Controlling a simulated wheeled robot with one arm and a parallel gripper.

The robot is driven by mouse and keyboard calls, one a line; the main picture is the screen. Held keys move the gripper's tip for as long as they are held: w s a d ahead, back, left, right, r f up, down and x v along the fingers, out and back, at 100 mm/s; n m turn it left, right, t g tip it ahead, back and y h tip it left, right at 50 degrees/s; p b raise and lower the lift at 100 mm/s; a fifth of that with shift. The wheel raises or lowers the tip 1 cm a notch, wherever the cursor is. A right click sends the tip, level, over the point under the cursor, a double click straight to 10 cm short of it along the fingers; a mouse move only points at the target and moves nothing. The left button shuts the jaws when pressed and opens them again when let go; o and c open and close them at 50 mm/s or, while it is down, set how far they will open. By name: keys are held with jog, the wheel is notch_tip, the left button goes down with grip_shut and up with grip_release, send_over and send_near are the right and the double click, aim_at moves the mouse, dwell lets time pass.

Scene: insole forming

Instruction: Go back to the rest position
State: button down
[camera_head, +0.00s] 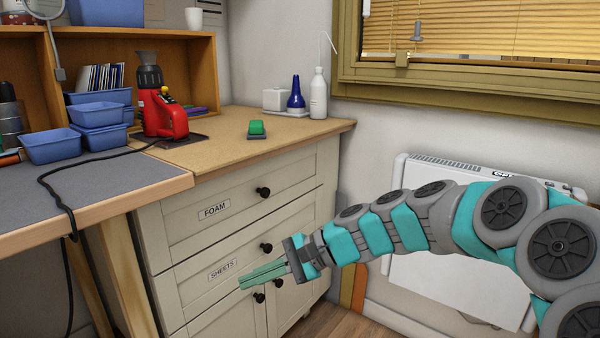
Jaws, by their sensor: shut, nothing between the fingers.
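My gripper (262,274) is at the lower middle of the head view, its fingers together and empty. It points left, in front of the drawer labelled SHEETS (205,283). My teal and grey arm reaches in from the right edge. I cannot tell whether the fingers touch the drawer front. The drawers and the cabinet doors below look closed.
A workbench (100,185) with blue bins is at left. A white radiator (440,260) stands behind my arm.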

jog(key=s+d+f+n+h, duration=0.4)
jog(key=s+d+f+h, duration=0.2)
jog(key=s+d, duration=0.5)
jog(key=s+d+f+n+g+h, duration=0.1)
jog(key=s+d+f+n+h, duration=0.3)
jog(key=s+d, duration=0.8)
jog(key=s+f+h, duration=0.2)
jog(key=s, duration=0.3)
jog(key=shift+s+d+g+h, duration=0.15)
jog(key=shift+d+g+h, duration=0.1)
jog(key=shift+g+h, duration=0.05)
